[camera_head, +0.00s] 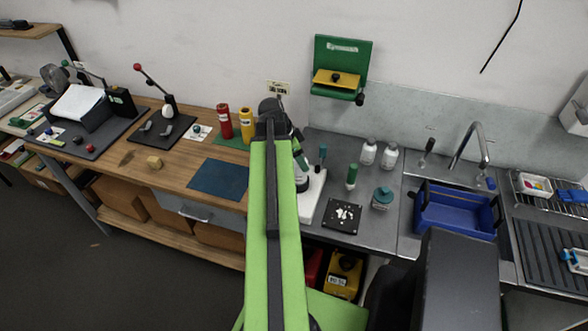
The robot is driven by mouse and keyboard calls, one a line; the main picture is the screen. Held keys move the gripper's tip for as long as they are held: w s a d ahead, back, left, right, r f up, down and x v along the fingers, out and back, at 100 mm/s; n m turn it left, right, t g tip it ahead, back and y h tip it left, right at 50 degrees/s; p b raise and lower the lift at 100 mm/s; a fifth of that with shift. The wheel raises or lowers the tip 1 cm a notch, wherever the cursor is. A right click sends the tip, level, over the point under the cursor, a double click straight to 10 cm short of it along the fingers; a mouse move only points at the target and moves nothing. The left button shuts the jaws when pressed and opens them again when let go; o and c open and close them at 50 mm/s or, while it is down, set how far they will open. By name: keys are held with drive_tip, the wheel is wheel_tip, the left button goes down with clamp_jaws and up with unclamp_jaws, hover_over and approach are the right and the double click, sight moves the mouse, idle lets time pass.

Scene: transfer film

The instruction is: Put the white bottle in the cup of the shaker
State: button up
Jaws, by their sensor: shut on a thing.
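My green arm rises through the middle and bends down behind itself to the bench. My gripper (302,183) shows only as a dark end beside the arm, close above a white device (313,196) that looks like the shaker's base. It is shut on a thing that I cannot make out. The shaker's cup is hidden or cannot be told apart from the gripper. Two white bottles with grey caps stand upright on the grey bench at the back, one at left (369,152) and one at right (390,156), apart from the gripper.
A green-capped tube (351,176), a teal-lidded jar (382,198) and a black plate with white pieces (342,215) stand right of the white device. A blue basin (455,210) is further right. Red (225,122) and yellow (247,125) bottles stand on the wooden bench at left.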

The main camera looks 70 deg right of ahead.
wheel_tip(320, 180, down, 4)
drive_tip(key=b, duration=0.3)
drive_tip(key=shift+w+f+b, duration=0.1)
drive_tip(key=shift+f+b, duration=0.05)
drive_tip(key=shift+b, duration=0.2)
drive_tip(key=shift+w+a+r, duration=0.1)
drive_tip(key=shift+r, duration=0.15)
drive_tip(key=shift+f, duration=0.2)
drive_tip(key=o, duration=1.6)
drive_tip(key=shift+r, duration=0.1)
drive_tip(key=p+v, duration=1.1)
drive_tip(key=v, duration=0.1)
drive_tip(key=shift+r+p, duration=0.15)
drive_tip(key=shift+p, duration=0.2)
